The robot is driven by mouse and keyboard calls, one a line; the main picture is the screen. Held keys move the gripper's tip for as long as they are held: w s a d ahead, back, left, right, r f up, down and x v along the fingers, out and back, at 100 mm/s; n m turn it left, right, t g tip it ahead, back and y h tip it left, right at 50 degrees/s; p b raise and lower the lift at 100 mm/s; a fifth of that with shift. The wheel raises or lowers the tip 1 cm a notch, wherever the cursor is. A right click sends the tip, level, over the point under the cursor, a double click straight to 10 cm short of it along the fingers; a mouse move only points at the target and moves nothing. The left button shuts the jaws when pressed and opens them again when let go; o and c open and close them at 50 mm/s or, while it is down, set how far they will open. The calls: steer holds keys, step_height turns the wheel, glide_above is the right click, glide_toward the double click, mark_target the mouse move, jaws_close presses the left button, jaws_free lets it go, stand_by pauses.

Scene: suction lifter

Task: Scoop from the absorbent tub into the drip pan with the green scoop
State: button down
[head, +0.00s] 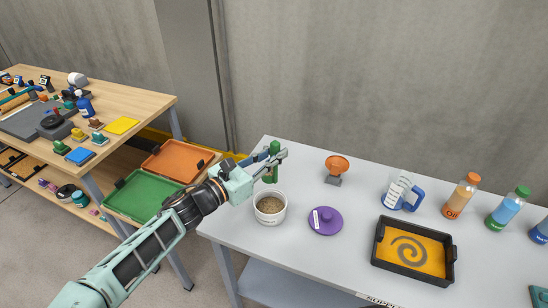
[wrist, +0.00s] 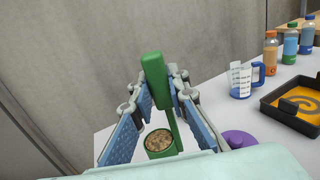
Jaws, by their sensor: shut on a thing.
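My gripper (head: 277,159) is shut on the green scoop (head: 273,173), whose upright handle also shows between the fingers in the wrist view (wrist: 154,72). The scoop's round green cup hangs low and holds speckled brown granules (wrist: 160,141). In the head view the scoop is just behind and above the absorbent tub (head: 270,218), a white round tub with brown granules inside. The tub cannot be made out in the wrist view. The drip pan (head: 410,274) is a black tray with an orange floor and a grey spiral, at the right; it also shows in the wrist view (wrist: 285,119).
A purple lid (head: 325,221) lies between tub and pan. An orange funnel (head: 337,164), a measuring jug with blue handle (head: 400,191) and bottles, orange-capped (head: 460,196) and green-capped (head: 507,208), stand behind. A wooden bench with trays (head: 140,195) is at the left.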

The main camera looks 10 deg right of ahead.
step_height(320, 180, down, 6)
steer(key=s+n+t+y, duration=0.1)
steer(key=s+t, duration=0.1)
steer(key=shift+a+f+n, duration=0.25)
steer(key=shift+a+n, duration=0.05)
steer(key=shift+a, duration=0.15)
steer(key=shift+s+d, duration=0.1)
steer(key=shift+s, duration=0.15)
